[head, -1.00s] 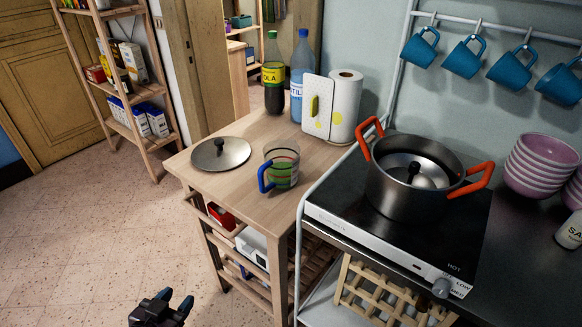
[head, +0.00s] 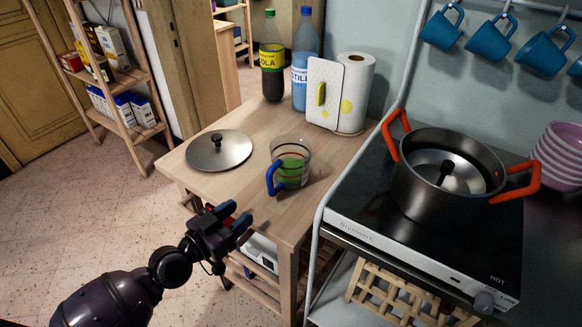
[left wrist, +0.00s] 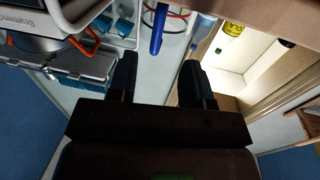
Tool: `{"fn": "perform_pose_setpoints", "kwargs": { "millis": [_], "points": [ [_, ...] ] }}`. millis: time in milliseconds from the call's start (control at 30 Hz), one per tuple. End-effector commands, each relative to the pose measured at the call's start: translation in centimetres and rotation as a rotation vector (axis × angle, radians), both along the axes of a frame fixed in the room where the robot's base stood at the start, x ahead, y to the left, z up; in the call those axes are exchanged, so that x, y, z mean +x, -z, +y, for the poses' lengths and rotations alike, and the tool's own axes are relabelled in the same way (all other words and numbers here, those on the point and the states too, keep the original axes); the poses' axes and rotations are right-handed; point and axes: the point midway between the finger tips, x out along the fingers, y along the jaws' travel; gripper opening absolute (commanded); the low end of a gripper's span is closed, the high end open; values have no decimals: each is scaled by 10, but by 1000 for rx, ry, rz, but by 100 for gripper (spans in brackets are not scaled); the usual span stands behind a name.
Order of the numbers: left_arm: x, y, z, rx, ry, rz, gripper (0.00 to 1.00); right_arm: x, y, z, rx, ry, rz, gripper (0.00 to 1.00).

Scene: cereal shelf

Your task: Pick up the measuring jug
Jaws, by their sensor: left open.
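The measuring jug (head: 293,165) is clear with a blue handle (head: 273,178) and coloured marks. It stands upright on the wooden side table (head: 240,186), its handle towards the front left. My left gripper (head: 235,222) is open and empty, in front of the table's front edge and to the left of and nearer than the jug, apart from it. In the left wrist view the gripper (left wrist: 160,80) shows two spread fingers, with the jug's blue handle (left wrist: 158,28) ahead between them and part of the clear jug (left wrist: 175,22) beside it. My right gripper is not in view.
A steel lid (head: 218,150) lies left of the jug. A cola bottle (head: 271,58), a water bottle (head: 305,62) and a paper roll (head: 352,92) stand behind. A pot (head: 440,185) with orange handles sits on the hot plate (head: 400,235) to the right.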

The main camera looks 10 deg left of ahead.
Motion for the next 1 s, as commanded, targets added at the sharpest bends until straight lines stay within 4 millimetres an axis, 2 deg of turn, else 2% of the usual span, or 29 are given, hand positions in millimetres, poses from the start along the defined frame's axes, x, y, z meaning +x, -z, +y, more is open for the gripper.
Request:
{"fn": "perform_pose_setpoints", "kwargs": {
  "millis": [300,567,800,1000],
  "points": [
    [38,-3,-20,2,-1,-5,46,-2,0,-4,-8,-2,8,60],
    [52,-2,-28,3,0,-3,46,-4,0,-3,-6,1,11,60],
    [80,-5,-43,2,1,-5,46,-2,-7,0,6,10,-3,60],
    [93,-3,-50,4,1,-2,46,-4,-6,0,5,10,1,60]
  ]
}}
